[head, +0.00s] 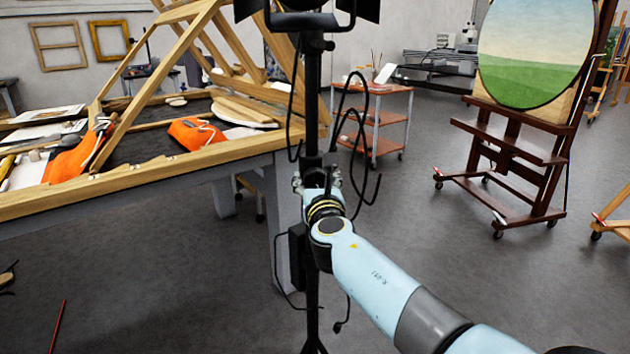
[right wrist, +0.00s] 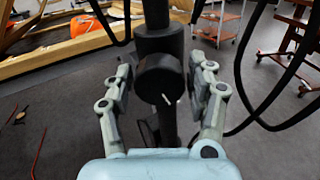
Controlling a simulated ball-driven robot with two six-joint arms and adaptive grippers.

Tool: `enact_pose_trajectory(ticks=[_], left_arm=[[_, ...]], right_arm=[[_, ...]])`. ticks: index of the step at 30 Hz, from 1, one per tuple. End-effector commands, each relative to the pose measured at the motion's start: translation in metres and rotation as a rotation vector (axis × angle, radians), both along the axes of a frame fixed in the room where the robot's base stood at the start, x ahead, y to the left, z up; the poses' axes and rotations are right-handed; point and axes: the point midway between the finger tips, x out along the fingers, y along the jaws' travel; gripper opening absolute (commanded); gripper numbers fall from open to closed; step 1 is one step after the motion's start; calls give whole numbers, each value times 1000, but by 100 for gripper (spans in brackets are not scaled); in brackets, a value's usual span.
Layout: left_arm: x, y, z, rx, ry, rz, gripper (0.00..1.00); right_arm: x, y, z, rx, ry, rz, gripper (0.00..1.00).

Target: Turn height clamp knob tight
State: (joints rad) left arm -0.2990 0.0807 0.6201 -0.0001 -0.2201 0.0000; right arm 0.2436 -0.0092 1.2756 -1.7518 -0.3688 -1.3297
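The height clamp knob (right wrist: 158,82) is a dark round knob with a short white mark on its face, on the black light stand's clamp collar (right wrist: 160,42). The black light stand (head: 312,105) rises upright in the middle of the head view. My right gripper (head: 317,181) is at the stand at clamp height, hiding the knob in the head view. In the right wrist view my right gripper (right wrist: 162,70) is open, one finger on each side of the knob, with a narrow gap showing on both sides. My left gripper is not in view.
Black cables (head: 362,150) hang looped right of the stand. A trolley (head: 378,118) and a dark easel (head: 510,150) stand behind to the right. The floor between is clear.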

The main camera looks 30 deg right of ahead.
Motion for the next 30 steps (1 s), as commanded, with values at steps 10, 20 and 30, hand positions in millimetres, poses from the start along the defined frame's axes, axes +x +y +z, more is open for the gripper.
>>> enact_pose_trajectory(ticks=[10, 20, 30], left_arm=[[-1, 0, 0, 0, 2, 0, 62], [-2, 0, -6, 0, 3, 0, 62], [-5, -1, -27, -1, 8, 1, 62]], right_arm=[[0, 0, 0, 1, 0, 0, 12], [0, 0, -2, 55, -22, 0, 12], [0, 1, -4, 287, -116, 1, 12]])
